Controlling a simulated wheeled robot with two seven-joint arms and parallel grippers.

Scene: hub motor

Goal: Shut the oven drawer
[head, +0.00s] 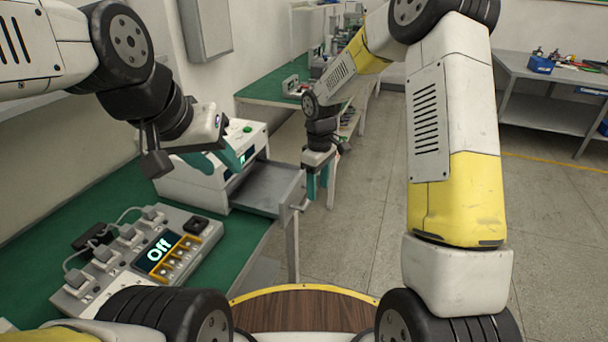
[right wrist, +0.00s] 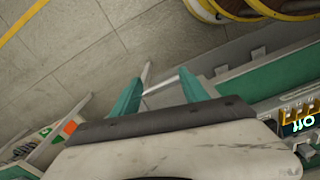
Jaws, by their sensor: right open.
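The oven (head: 190,182) is a white box with a green-lit display on the green bench. Its grey drawer (head: 262,186) is pulled out to the right, past the bench edge. My right gripper (head: 317,187) is at the drawer's outer end, with its teal fingers pointing down. In the right wrist view, my right gripper (right wrist: 160,85) is open, and a pale thin bar, seemingly the drawer's front edge or handle, shows between its fingers. I cannot tell whether they touch it.
A control box (head: 148,252) with an "Off" screen and several plugged cables stands at the front of the bench (head: 98,195). Another green-topped bench (head: 268,84) stands behind. A grey table (head: 545,78) is at the far right. The floor right of the drawer is clear.

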